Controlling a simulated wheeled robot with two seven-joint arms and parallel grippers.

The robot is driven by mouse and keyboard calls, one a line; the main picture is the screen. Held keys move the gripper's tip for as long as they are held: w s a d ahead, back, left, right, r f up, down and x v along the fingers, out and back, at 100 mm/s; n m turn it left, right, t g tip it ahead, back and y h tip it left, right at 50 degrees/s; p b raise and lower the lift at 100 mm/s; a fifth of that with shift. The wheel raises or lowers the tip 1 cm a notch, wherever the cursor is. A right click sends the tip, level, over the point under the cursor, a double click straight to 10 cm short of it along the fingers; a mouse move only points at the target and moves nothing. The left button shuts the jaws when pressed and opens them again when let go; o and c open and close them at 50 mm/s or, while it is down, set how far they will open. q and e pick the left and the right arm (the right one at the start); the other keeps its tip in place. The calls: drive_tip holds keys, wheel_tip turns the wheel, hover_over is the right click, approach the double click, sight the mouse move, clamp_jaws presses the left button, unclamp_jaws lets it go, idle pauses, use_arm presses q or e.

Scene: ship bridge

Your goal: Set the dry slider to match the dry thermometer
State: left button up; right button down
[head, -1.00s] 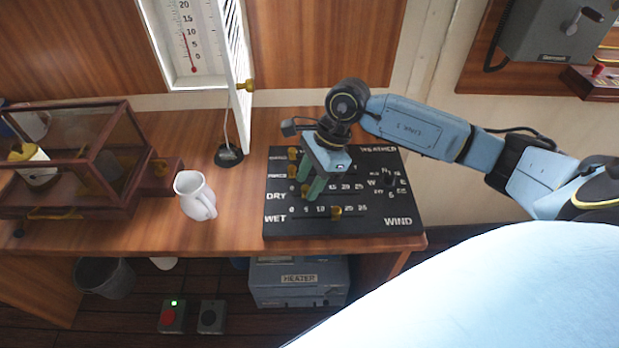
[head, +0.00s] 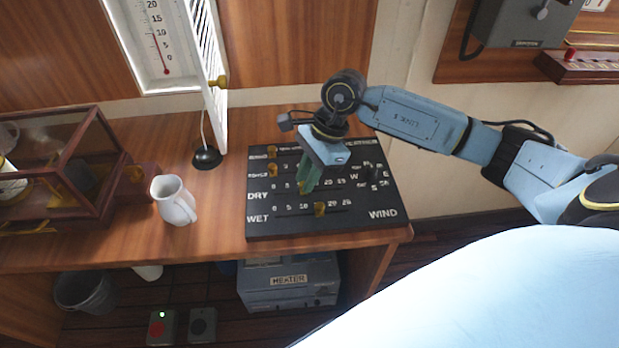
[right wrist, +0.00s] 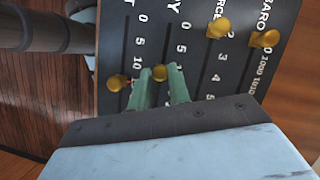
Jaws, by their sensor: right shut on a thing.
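The black weather board (head: 400,222) lies on the wooden desk, with DRY and WET slider rows. My right gripper (head: 306,188) is over the DRY row, its green fingers shut on the dry slider knob (right wrist: 160,73). In the right wrist view this brass knob sits between the fingertips, past the 5 mark, near 10. The fingers hide it in the head view. A thermometer (head: 158,40) stands in the white wall cabinet, its red column reaching about 10. I cannot read whether it is the dry one. My left gripper is out of view.
The wet slider knob (head: 320,208) sits just beside the DRY row, past 10. Other brass knobs (right wrist: 218,28) are on the upper rows. The open louvred door (head: 207,60) stands left of the board. A white jug (head: 174,201) and a glass case (head: 60,165) are further left.

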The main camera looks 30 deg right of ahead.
drive_tip(key=shift+w+a, duration=0.15)
drive_tip(key=shift+a, duration=0.1)
drive_tip(key=c, duration=1.3)
unclamp_jaws()
drive_tip(key=shift+r, duration=0.1)
drive_tip(key=v, duration=1.3)
drive_tip(key=shift+r, duration=0.15)
